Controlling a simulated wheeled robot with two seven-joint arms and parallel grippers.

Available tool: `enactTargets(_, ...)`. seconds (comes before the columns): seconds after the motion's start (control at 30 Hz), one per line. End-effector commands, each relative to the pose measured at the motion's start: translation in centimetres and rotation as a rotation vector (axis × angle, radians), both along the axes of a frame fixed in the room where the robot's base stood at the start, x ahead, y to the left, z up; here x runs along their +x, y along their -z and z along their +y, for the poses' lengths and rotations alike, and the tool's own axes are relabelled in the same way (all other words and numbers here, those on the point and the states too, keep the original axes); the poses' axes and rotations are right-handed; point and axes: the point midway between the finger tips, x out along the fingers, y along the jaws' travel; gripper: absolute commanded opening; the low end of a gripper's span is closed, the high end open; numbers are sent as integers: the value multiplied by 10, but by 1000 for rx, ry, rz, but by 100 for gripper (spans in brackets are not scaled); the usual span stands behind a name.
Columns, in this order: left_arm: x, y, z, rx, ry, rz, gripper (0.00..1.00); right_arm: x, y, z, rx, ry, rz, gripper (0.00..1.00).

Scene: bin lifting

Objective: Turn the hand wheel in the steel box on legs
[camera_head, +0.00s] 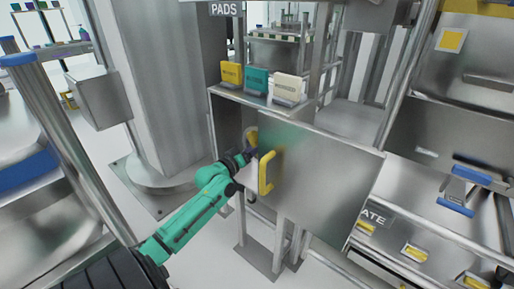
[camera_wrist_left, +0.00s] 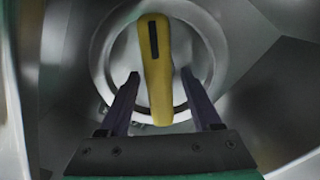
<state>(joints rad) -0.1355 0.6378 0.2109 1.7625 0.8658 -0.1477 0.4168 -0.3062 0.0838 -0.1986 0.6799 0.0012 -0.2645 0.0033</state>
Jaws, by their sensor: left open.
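The steel box on legs (camera_head: 219,112) stands in the middle of the head view. Its door (camera_head: 325,185) is swung open and carries a yellow handle (camera_head: 267,173). Inside, the hand wheel (camera_head: 251,135) shows only partly behind my left gripper (camera_head: 252,152), which reaches into the opening. In the left wrist view the wheel is a round pale metal disc (camera_wrist_left: 103,52) with an upright yellow bar (camera_wrist_left: 155,65) that has a dark slot. My left gripper (camera_wrist_left: 160,77) is open, one finger on either side of the bar's lower part. Contact cannot be told. My right gripper is not seen.
Yellow, teal and white boxes (camera_head: 257,82) stand on top of the steel box. A thick metal column (camera_head: 165,90) rises to the left. The open door stands close to the right of my left arm. A steel rack with trays (camera_head: 450,205) is at the right.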

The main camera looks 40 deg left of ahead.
Motion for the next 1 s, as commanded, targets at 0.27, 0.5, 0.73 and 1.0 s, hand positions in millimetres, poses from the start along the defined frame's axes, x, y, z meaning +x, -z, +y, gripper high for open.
enactTargets(0.27,0,0,0,0,0,0,0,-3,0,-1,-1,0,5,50)
enactTargets(0.5,-1,0,0,0,-1,-1,0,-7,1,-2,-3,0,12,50)
enactTargets(0.73,-1,0,0,0,-1,-1,0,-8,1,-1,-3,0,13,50)
enactTargets(1.0,-1,0,0,0,-1,-1,0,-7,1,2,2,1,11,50)
